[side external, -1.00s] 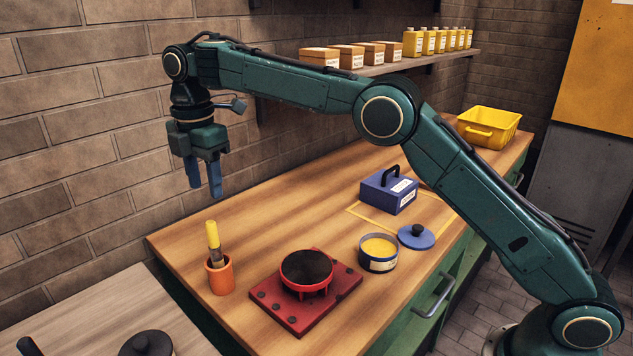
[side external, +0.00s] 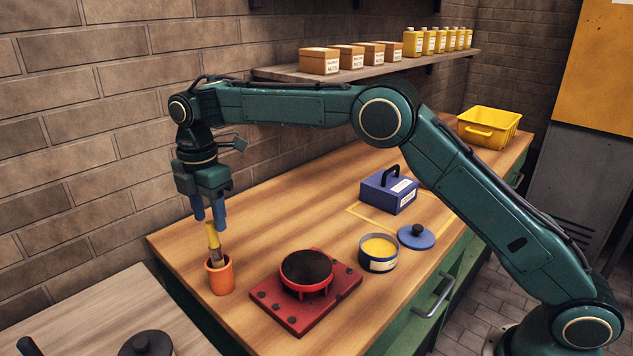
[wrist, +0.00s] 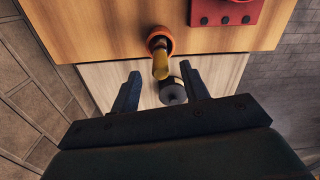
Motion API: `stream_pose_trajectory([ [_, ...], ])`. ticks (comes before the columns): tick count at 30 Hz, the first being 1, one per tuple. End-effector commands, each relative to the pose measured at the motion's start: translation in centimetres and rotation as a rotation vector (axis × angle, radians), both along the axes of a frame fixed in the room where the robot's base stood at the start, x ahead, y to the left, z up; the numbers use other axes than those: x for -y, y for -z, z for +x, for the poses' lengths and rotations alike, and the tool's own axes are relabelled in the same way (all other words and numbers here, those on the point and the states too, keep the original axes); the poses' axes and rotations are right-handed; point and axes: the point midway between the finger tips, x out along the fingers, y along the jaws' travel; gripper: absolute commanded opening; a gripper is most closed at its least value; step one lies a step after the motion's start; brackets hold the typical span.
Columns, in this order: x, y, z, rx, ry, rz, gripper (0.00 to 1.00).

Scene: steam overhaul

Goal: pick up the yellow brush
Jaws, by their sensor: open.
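The yellow brush (side external: 213,237) stands handle up in a small orange cup (side external: 221,276) near the left end of the wooden bench. My gripper (side external: 209,217) is open, pointing down, with its blue fingertips just above and around the top of the handle. In the wrist view the brush handle (wrist: 160,64) rises from the orange cup (wrist: 159,39), ahead of and between my open fingers (wrist: 163,80). I cannot tell whether a finger touches the handle.
A red plate with a round dark-topped part (side external: 307,269) lies right of the cup. Beyond it are an open yellow tin (side external: 378,254), a blue lid (side external: 416,238) and a blue box (side external: 388,191). A brick wall (side external: 80,150) is behind.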

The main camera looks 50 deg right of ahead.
Motion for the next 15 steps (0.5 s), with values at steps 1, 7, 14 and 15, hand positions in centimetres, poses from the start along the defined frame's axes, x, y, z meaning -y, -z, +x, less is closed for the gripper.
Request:
stream_pose_trajectory([
  [1,0.0,0.7,0.0,-0.002,0.000,0.000,0.45],
  [7,0.0,1.8,0.0,0.000,0.000,0.000,0.45],
  [14,0.0,2.0,0.0,-0.001,0.000,0.000,0.45],
  [15,0.0,2.2,0.0,-0.002,0.000,0.000,0.45],
])
